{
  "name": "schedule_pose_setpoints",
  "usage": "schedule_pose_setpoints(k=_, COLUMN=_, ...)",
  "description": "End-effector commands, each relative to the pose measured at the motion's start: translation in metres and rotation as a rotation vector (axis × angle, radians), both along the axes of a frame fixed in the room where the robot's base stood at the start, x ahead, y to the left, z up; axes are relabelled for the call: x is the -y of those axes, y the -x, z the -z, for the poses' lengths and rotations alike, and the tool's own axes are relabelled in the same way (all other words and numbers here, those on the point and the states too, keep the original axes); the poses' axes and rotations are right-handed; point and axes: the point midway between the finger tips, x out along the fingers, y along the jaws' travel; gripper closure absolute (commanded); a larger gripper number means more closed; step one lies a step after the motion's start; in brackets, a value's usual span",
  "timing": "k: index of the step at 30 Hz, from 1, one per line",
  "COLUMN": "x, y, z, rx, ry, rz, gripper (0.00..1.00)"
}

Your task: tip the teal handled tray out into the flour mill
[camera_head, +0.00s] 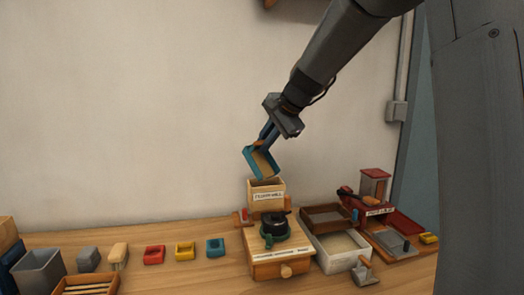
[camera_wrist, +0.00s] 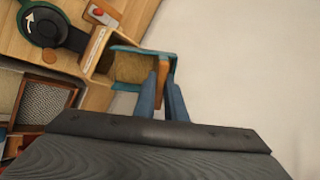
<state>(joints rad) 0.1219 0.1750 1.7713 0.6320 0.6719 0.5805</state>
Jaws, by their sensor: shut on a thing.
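The teal handled tray (camera_head: 250,163) is in the air above the flour mill (camera_head: 267,196), steeply tilted with its low end close over the mill's open wooden hopper. My gripper (camera_head: 265,140) is shut on the tray's orange-brown handle. In the wrist view my gripper's blue fingers (camera_wrist: 164,82) hold that handle (camera_wrist: 163,73), and the tray's teal rim (camera_wrist: 143,50) shows beyond. A tan, grainy surface shows inside the rim; I cannot tell whether it is contents or the bare inside. The hopper's inside is hidden in the head view.
Red (camera_head: 154,255), yellow (camera_head: 185,251) and teal (camera_head: 215,248) small trays stand left on the table. A brown tray (camera_head: 325,216), a white bin (camera_head: 332,262) and a red machine (camera_head: 373,190) stand right.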

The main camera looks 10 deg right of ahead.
Motion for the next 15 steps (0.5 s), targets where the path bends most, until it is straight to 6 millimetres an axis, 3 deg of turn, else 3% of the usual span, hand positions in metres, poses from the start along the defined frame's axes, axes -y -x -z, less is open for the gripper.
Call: schedule_pose_setpoints(k=15, x=0.0051, y=0.0083, z=0.0005, rx=0.083, ry=-0.041, rz=0.002, gripper=1.0)
